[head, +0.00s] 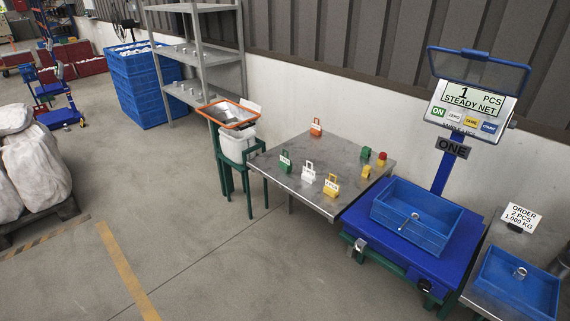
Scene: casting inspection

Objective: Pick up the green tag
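The green tag (285,163) stands upright near the left front edge of the grey metal table (350,147). It has a pale label and a loop at its top. A white tag (308,173) and a yellow tag (331,187) stand to its right along the front edge, apart from it. An orange tag (316,128) stands near the back edge. Neither of my grippers is in the head view.
Small green (365,152), red (381,158) and yellow (366,172) pieces stand at the table's right. A blue scale (395,238) holding a blue tray (384,208) adjoins the table. A white bucket (234,148) stands left. The floor in front is open.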

